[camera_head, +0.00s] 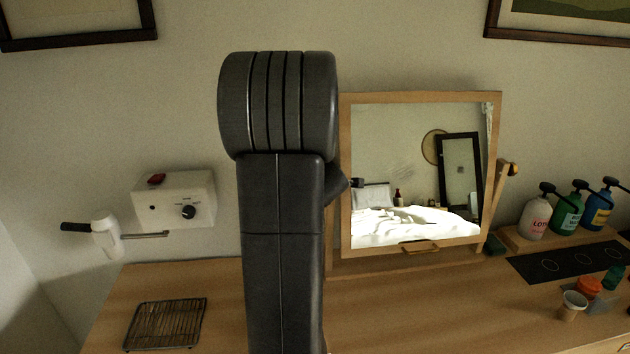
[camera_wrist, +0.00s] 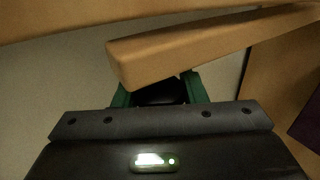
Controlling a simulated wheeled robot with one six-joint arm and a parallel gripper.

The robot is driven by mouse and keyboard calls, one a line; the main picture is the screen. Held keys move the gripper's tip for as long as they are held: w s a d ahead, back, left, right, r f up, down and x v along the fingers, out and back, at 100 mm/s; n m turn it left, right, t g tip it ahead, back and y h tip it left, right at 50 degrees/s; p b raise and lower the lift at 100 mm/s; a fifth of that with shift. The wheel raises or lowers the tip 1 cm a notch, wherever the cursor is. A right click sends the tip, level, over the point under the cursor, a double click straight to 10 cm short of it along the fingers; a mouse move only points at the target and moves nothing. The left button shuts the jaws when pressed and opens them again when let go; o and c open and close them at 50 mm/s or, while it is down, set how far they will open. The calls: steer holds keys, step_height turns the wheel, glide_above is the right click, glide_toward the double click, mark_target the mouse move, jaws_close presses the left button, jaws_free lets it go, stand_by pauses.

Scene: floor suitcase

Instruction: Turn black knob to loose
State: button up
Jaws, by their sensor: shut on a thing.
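My gripper (camera_wrist: 160,92) shows in the wrist view, with green fingers on both sides of a dark round thing, the black knob (camera_wrist: 160,94). The fingers are shut on it. The knob sits just under the end of a wooden post (camera_wrist: 165,58), and the post partly covers the knob and fingertips. In the head view my dark arm stands upright in front of the left side of the wood-framed mirror (camera_head: 345,200) and hides the gripper and this knob. A similar dark knob (camera_head: 515,169) shows on the mirror stand's right side. Any marking for loose cannot be seen.
A wire rack (camera_head: 165,324) lies on the wooden tabletop (camera_head: 400,320). Pump bottles (camera_head: 567,212), a black panel (camera_head: 550,264) and small cups (camera_head: 572,304) are at right.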

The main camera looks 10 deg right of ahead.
steer(key=o, duration=1)
steer(key=p+v, duration=0.1)
steer(key=v, duration=1.2)
steer(key=shift+s+r+p, duration=0.2)
steer(key=shift+s+p, duration=0.15)
steer(key=shift+p, duration=0.05)
steer(key=shift+c, duration=0.2)
